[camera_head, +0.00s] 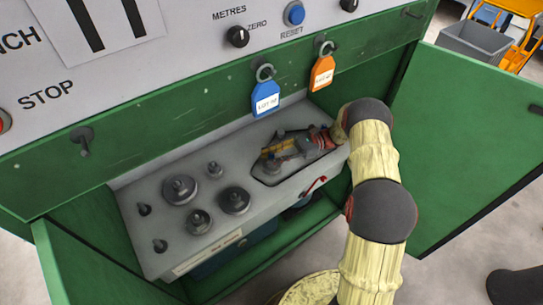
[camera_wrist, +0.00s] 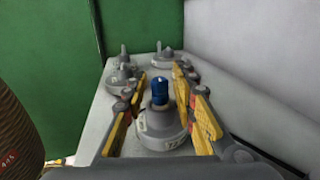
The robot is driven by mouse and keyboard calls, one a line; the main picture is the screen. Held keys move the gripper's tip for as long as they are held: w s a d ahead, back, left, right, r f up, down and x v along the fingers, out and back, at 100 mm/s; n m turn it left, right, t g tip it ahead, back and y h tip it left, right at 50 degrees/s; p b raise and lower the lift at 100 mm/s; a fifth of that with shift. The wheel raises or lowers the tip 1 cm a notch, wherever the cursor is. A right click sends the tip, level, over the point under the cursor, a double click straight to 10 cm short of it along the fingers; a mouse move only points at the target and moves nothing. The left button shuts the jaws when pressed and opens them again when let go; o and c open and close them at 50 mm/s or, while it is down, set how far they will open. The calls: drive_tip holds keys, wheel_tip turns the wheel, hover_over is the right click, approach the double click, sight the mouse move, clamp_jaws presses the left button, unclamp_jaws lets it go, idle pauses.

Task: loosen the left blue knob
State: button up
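A small blue knob (camera_wrist: 158,92) stands upright on a round grey base (camera_wrist: 160,128) in the middle of the wrist view. My gripper (camera_wrist: 159,77) is open, with one yellow-padded finger on each side of the knob and base. Gaps show between the fingers and the knob, and nothing is held. In the head view my gripper (camera_head: 278,150) is low over the right part of the grey shelf unit (camera_head: 225,172). The blue knob cannot be made out there. Only one blue knob shows in the wrist view, so I cannot tell a left from a right one.
Several grey round fittings (camera_head: 235,200) stand on the unit to the left of my gripper. A blue tag (camera_head: 265,98) and an orange tag (camera_head: 322,72) hang above it. Green cabinet doors (camera_head: 470,140) stand open on both sides. A pale wall (camera_wrist: 255,75) is close on the right.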

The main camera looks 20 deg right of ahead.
drive_tip(key=shift+o, duration=0.4)
wheel_tip(320, 180, up, 10)
idle(0.4)
drive_tip(key=shift+c, duration=0.4)
drive_tip(key=shift+d+f+m+t+p, duration=0.1)
drive_tip(key=shift+f+m+t+p, duration=0.4)
drive_tip(key=shift+t+p, duration=0.4)
drive_tip(key=f+m+t+h+p, duration=0.1)
drive_tip(key=f+m+t+p, duration=0.1)
drive_tip(key=t, duration=0.1)
drive_tip(key=s+d+f+m+t+h+p, duration=0.1)
drive_tip(key=f+m+t+p, duration=0.1)
drive_tip(key=f+t+p, duration=0.1)
drive_tip(key=d+f+m+t+p, duration=0.1)
drive_tip(key=f+m+t+p, duration=0.1)
drive_tip(key=f+t, duration=0.1)
drive_tip(key=shift+s+d+f+h, duration=0.2)
drive_tip(key=shift+s+d+h, duration=0.05)
drive_tip(key=shift+s+h, duration=0.15)
drive_tip(key=shift+w+a+f, duration=0.1)
drive_tip(key=shift+f, duration=0.1)
drive_tip(key=b+x, duration=0.1)
drive_tip(key=x, duration=0.6)
drive_tip(key=shift+w+a, duration=0.15)
drive_tip(key=shift+a, duration=0.05)
drive_tip(key=shift+c, duration=0.7)
clamp_jaws()
